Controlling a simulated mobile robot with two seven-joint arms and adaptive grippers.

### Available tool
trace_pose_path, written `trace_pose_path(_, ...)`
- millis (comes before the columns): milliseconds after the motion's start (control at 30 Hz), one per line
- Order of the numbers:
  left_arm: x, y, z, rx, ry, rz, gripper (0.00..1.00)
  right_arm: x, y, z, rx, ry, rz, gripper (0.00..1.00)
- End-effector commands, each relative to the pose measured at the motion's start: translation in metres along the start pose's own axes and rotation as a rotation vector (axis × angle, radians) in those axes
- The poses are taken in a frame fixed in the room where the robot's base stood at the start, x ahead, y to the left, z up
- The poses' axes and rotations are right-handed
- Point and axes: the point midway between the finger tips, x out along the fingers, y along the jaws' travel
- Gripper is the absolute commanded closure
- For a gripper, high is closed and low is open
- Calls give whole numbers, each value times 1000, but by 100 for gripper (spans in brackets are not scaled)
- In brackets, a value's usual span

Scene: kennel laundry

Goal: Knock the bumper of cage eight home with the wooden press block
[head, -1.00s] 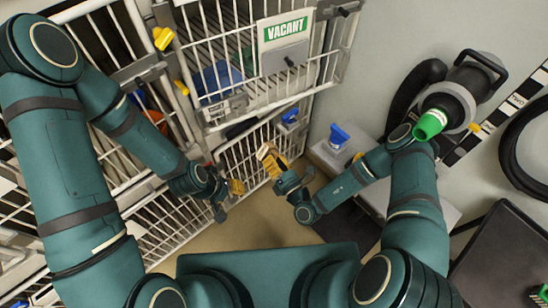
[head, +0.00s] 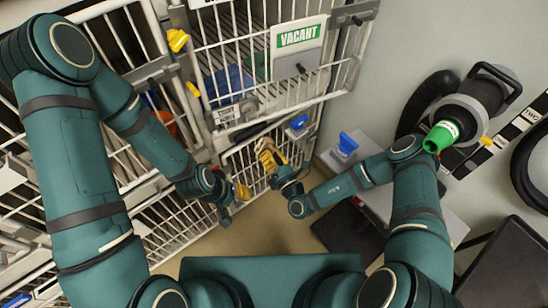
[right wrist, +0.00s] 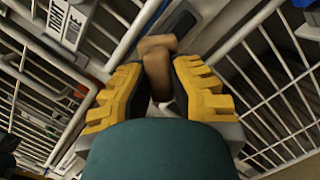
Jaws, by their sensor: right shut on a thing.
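My right gripper (head: 268,156) is shut on the wooden press block (right wrist: 157,62), which stands up between the yellow-padded fingers in the right wrist view. In the head view the gripper is in front of the lower white-barred cage door (head: 238,158). I cannot tell whether the block touches the cage. A label (right wrist: 68,20) on the cage frame shows at upper left in the right wrist view, partly legible. I cannot make out the bumper for certain. My left gripper (head: 234,203) is open and empty, left of the right one, near the cage bars.
An upper cage door (head: 262,80) carries a green VACANT sign (head: 298,37). Yellow latches (head: 178,40) and a blue catch (head: 298,123) stick out from the cages. A grey ledge with a blue piece (head: 347,143) and a dryer-like machine with a green nozzle (head: 441,137) are at right.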

Motion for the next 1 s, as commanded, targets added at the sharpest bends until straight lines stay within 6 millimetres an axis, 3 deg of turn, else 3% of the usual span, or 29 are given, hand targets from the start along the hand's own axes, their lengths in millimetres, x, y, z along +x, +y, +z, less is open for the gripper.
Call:
trace_pose_path(367,0,0,0,0,0,0,53,4,0,-1,-1,-1,1,100)
trace_pose_path(667,9,-3,1,0,0,0,53,49,-1,-11,0,-1,0,100)
trace_pose_path(1000,8,-3,1,0,0,0,53,49,0,-10,0,0,0,100)
